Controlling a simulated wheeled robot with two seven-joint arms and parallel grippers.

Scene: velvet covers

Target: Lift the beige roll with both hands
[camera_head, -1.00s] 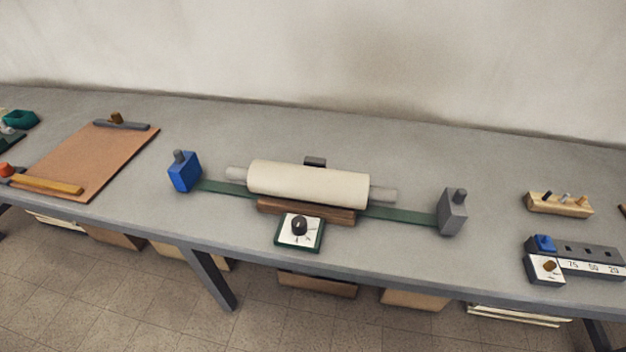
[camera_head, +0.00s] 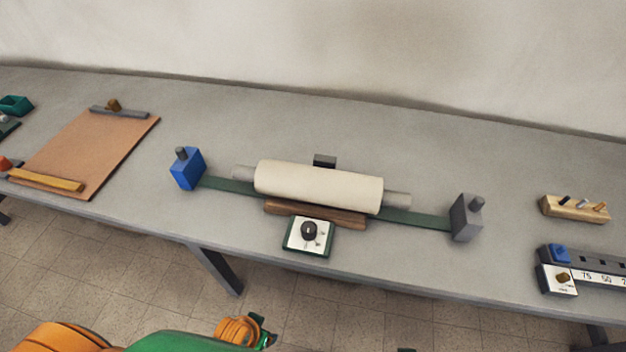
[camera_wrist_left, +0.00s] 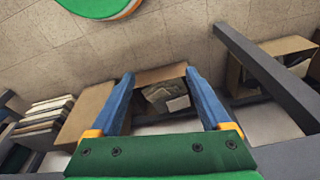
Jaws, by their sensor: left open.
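The beige roll (camera_head: 318,187) lies on the table with a grey core end sticking out on each side. It rests behind a brown wooden block (camera_head: 315,213), above a green strip (camera_head: 228,185). My left arm shows at the bottom left of the head view, below the table's front edge and well apart from the roll. In the left wrist view my left gripper (camera_wrist_left: 162,95) has its two blue fingers spread with nothing between them; it faces the boxes under the table. My right gripper cannot be made out in the head view.
A blue block (camera_head: 187,169) stands left of the roll and a grey block (camera_head: 465,218) right of it. A dial box (camera_head: 309,236) sits in front. A brown board (camera_head: 88,150) lies at the left. A wooden peg rack (camera_head: 574,208) stands at the right. A wall rises behind.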

